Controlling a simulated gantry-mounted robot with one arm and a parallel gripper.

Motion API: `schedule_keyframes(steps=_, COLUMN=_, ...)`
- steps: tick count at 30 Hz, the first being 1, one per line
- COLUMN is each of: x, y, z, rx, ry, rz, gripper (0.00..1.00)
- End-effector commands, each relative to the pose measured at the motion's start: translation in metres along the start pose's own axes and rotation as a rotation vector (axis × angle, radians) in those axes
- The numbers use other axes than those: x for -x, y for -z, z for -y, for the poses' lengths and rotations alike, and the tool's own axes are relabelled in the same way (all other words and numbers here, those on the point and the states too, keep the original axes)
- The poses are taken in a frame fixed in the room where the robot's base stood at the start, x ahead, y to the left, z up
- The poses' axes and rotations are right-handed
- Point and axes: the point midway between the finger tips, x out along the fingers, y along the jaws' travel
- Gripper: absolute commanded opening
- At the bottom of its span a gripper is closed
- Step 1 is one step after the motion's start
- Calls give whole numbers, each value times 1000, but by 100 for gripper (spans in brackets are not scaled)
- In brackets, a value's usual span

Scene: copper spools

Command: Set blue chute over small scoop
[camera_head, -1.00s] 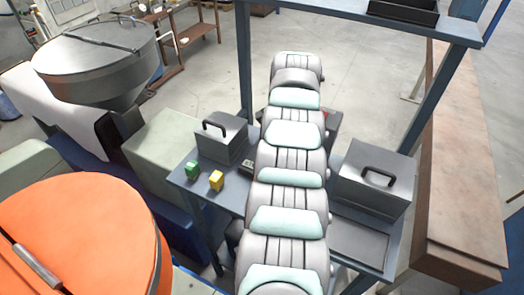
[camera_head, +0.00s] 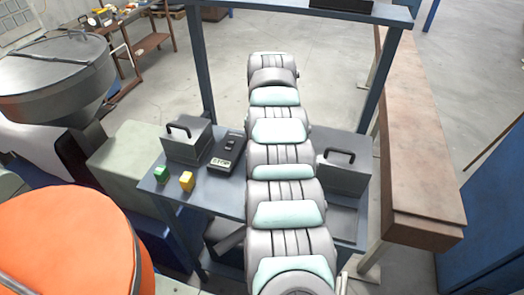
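I cannot make out a blue chute or a small scoop in this view. My own segmented grey and pale-green arm runs down the middle of the picture and covers part of the blue-grey table (camera_head: 205,193). My gripper does not show, so I cannot see whether it is open or holds anything.
Two grey lidded boxes with handles stand on the table, one at left (camera_head: 186,140) and one at right (camera_head: 342,165). A black device (camera_head: 227,152), a green block (camera_head: 161,174) and a yellow block (camera_head: 186,181) lie left of my arm. An orange drum (camera_head: 70,245) stands at lower left.

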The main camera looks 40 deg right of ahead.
Motion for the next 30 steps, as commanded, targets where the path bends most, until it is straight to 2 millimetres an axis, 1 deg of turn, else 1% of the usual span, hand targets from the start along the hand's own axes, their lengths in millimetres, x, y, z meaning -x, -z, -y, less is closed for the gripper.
schedule_keyframes(steps=11, x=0, y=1, z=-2, rx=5, ry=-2, rz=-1, gripper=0)
schedule_keyframes(steps=12, x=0, y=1, z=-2, rx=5, ry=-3, rz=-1, gripper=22)
schedule_keyframes(steps=20, x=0, y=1, z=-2, rx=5, ry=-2, rz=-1, gripper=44)
schedule_keyframes(steps=27, x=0, y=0, z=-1, rx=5, ry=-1, rz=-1, gripper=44)
schedule_keyframes(steps=30, x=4, y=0, z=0, rx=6, ry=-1, rz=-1, gripper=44)
